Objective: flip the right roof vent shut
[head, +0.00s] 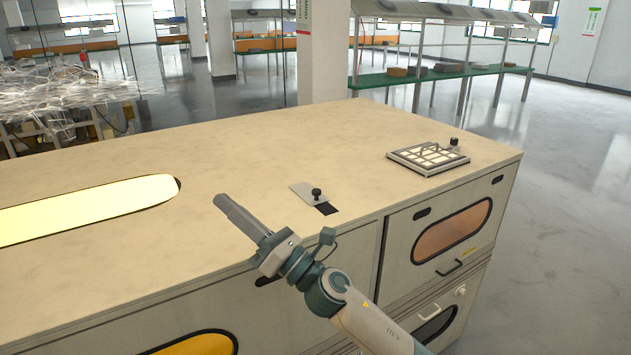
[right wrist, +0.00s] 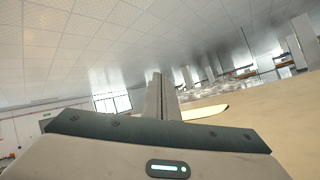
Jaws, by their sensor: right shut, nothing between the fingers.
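A pale flap plate with a black knob (head: 305,191) lies on the cabinet roof (head: 250,160) near its front edge. A dark slot (head: 328,209) shows uncovered at its right end. A framed grille (head: 425,160) lies on the roof's right end, with a black knob (head: 454,143) at its back right corner. I cannot tell for sure which of these is the right roof vent. My right gripper (head: 222,204) is shut and empty, to the left of the flap and apart from it. Its closed fingers show in the right wrist view (right wrist: 160,98). My left gripper is out of view.
A long glowing yellow window (head: 90,208) is set in the roof at left. The cabinet front has an orange window door (head: 452,231) and handles. The roof between flap and grille is clear. Shelving (head: 440,75) stands behind, well away.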

